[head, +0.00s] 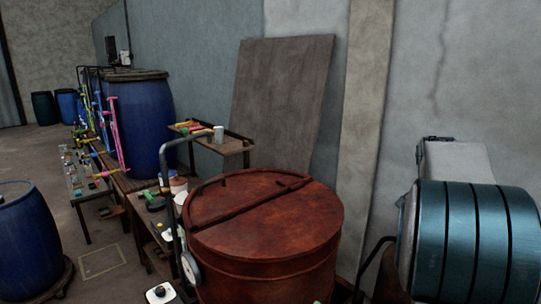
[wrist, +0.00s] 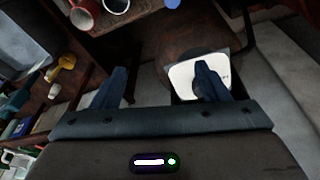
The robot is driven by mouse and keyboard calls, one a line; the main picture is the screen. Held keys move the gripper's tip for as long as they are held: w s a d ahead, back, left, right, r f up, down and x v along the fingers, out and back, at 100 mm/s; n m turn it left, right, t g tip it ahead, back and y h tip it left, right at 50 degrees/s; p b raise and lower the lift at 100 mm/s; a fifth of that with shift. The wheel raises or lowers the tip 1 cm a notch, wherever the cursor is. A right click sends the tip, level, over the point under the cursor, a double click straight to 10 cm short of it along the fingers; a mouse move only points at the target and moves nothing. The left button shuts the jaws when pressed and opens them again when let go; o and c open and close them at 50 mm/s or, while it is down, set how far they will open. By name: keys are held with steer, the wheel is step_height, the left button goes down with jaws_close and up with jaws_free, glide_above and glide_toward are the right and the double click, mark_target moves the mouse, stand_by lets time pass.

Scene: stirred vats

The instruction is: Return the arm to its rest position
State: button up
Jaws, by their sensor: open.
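My gripper (wrist: 158,82) shows in the wrist view with its two dark blue fingers spread wide apart. Nothing is held between them. Behind the right finger is a flat white thing (wrist: 183,80) with small dark marks; I cannot tell whether the finger touches it. I cannot make out my gripper in the head view, so the pose of the whole arm is hidden.
A rusty red vat (head: 265,235) with a split lid stands in front. Another blue barrel (head: 25,240) stands far left.

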steer(key=s+a+f+n+t+y, duration=0.1)
steer(key=s+a+f+n, duration=0.2)
steer(key=s+a+n, duration=0.4)
steer(key=s+a+f+n+t+y, duration=0.1)
steer(key=s+a+f+n, duration=0.3)
steer(key=s+a+n, duration=0.3)
steer(key=s+a, duration=0.4)
steer(key=a, duration=0.6)
steer(key=shift+s+a+f+t+y, duration=0.15)
steer(key=shift+s+a+t+y, duration=0.15)
steer(key=shift+s+a+t, duration=0.1)
steer(key=shift+w+d, duration=0.1)
